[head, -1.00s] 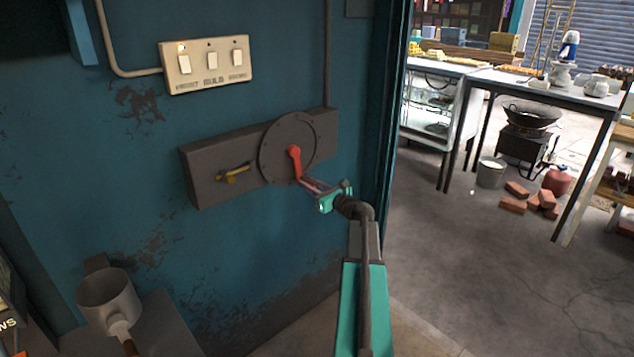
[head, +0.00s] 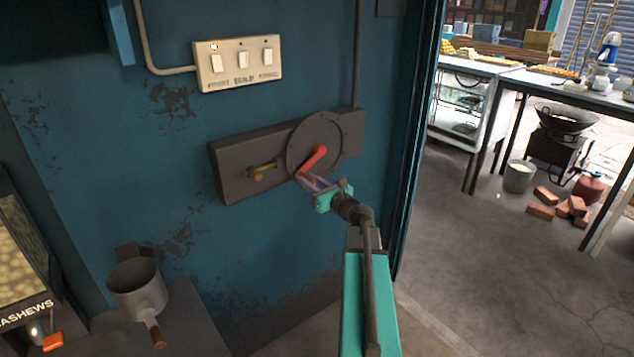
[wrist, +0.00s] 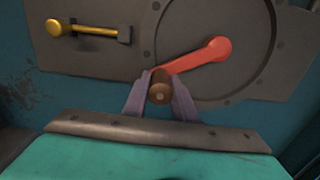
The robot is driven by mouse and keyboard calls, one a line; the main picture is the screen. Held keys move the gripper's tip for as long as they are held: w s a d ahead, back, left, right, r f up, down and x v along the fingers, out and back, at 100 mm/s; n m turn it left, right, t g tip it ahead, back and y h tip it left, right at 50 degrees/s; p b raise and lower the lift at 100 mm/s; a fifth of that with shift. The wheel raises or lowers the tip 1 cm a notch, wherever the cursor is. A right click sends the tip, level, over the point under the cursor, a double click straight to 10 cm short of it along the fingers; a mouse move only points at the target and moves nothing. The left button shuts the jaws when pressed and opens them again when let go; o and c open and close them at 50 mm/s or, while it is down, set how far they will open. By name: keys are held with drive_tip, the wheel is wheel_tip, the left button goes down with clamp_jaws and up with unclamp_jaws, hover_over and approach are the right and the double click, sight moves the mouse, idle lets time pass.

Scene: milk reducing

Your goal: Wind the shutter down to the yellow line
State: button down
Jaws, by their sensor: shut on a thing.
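The red crank (head: 314,159) is mounted on a round dark disc (head: 330,134) on a grey wall plate (head: 232,176). The crank arm points down and to the left from its hub. In the wrist view the red crank arm (wrist: 200,58) ends at a brown handle knob (wrist: 160,88). My gripper (head: 308,180) is shut on that knob, with one finger on each side of it in the wrist view (wrist: 160,97). A yellow lever (head: 262,172) sits on the plate left of the disc. I see neither the shutter being wound nor a yellow line.
A switch panel (head: 238,62) is on the teal wall above. A pot with a wooden handle (head: 138,288) is at lower left, beside a cashew display (head: 22,262). The doorway on the right opens onto floor with bricks (head: 560,205), a bucket (head: 519,176) and tables.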

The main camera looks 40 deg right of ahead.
drive_tip(key=c, duration=1.8)
unclamp_jaws()
drive_tip(key=shift+a+r, duration=0.3)
drive_tip(key=shift+r, duration=0.35)
drive_tip(key=shift+c, duration=0.2)
drive_tip(key=o, duration=0.6)
drive_tip(key=shift+d+f, duration=0.1)
drive_tip(key=shift+f, duration=0.05)
drive_tip(key=shift+o, duration=0.2)
drive_tip(key=shift+s, duration=0.1)
drive_tip(key=s+p, duration=0.3)
drive_tip(key=s, duration=0.8)
drive_tip(key=shift+s+a, duration=0.35)
drive_tip(key=shift+s+f, duration=0.1)
